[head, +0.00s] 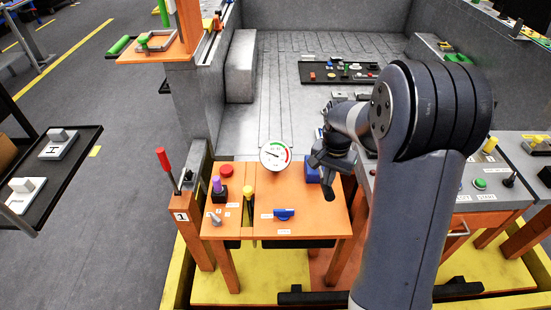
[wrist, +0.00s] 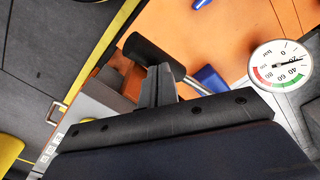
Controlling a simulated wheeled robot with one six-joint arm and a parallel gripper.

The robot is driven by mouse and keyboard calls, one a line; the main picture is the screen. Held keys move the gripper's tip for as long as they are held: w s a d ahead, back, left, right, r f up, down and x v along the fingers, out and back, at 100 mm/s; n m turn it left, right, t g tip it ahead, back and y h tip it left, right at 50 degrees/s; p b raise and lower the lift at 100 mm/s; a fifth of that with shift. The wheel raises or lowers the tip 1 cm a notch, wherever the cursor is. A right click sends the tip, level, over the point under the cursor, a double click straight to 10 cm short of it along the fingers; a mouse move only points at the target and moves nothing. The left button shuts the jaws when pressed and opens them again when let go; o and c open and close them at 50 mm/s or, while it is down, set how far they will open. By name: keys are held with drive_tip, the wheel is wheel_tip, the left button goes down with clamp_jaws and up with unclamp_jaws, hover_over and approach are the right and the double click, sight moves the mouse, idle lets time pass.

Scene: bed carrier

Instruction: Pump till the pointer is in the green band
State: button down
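The round white gauge (head: 276,156) stands at the back of the orange table (head: 325,222); it also shows in the wrist view (wrist: 281,65). Its pointer lies on the low-number side, near 20, outside the green band. A blue block (head: 312,170) sits right of the gauge, partly hidden by my gripper. In the wrist view a black cylindrical handle (wrist: 148,46) on a metal rod lies just beyond my fingers. My gripper (head: 326,172) is at the table's back right; its fingers (wrist: 157,84) overlap the handle in view. Whether they grip it cannot be told.
A blue lever (head: 284,214) lies on the table's front half. A red button (head: 226,170), a purple-topped knob (head: 217,184) and a yellow-topped lever (head: 248,192) stand at left. A red-handled lever (head: 163,160) rises beside the table. A grey control panel (head: 480,198) stands at right.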

drive_tip(key=shift+s+f+b, duration=0.85)
drive_tip(key=shift+f+b, duration=2.5)
drive_tip(key=shift+f, duration=1.5)
drive_tip(key=r+p, duration=0.3)
drive_tip(key=r, duration=0.1)
drive_tip(key=w+r+p, duration=0.1)
drive_tip(key=r+p, duration=0.3)
drive_tip(key=r, duration=0.1)
drive_tip(key=w+r+p, duration=0.1)
drive_tip(key=r+p, duration=0.2)
drive_tip(key=r, duration=0.1)
drive_tip(key=shift+w+r+p, duration=0.15)
drive_tip(key=shift+p, duration=0.2)
